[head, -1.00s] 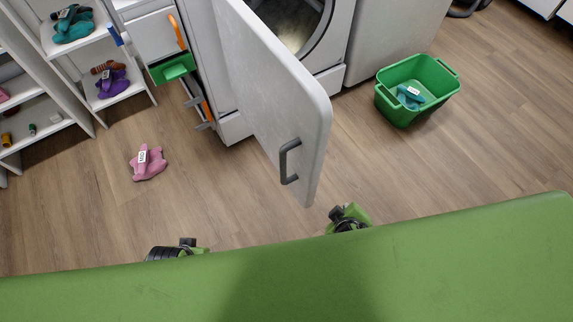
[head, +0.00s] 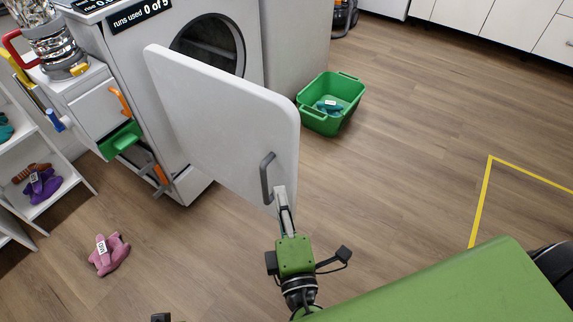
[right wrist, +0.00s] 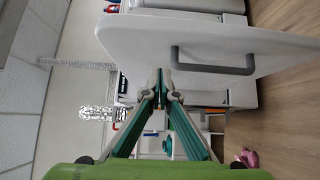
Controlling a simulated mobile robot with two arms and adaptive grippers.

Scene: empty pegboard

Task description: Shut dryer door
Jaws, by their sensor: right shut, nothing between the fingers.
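The white dryer door (head: 215,115) stands wide open, swung out from the dryer (head: 125,60). The dryer's round opening (head: 210,45) shows behind it. The door has a dark grey handle (head: 267,178) near its free edge. My right gripper (head: 281,192) is shut and empty, its tip at the door's lower free corner beside the handle. In the right wrist view the shut fingertips (right wrist: 160,88) are in front of the door panel (right wrist: 210,38), with the handle (right wrist: 213,66) off to the right; whether they touch the door I cannot tell. The left gripper is not clearly visible.
A green basket (head: 331,103) with a teal item stands on the floor right of the door. A pink item (head: 109,254) lies on the floor at left. Shelves (head: 45,205) and an open green drawer (head: 121,140) are at left.

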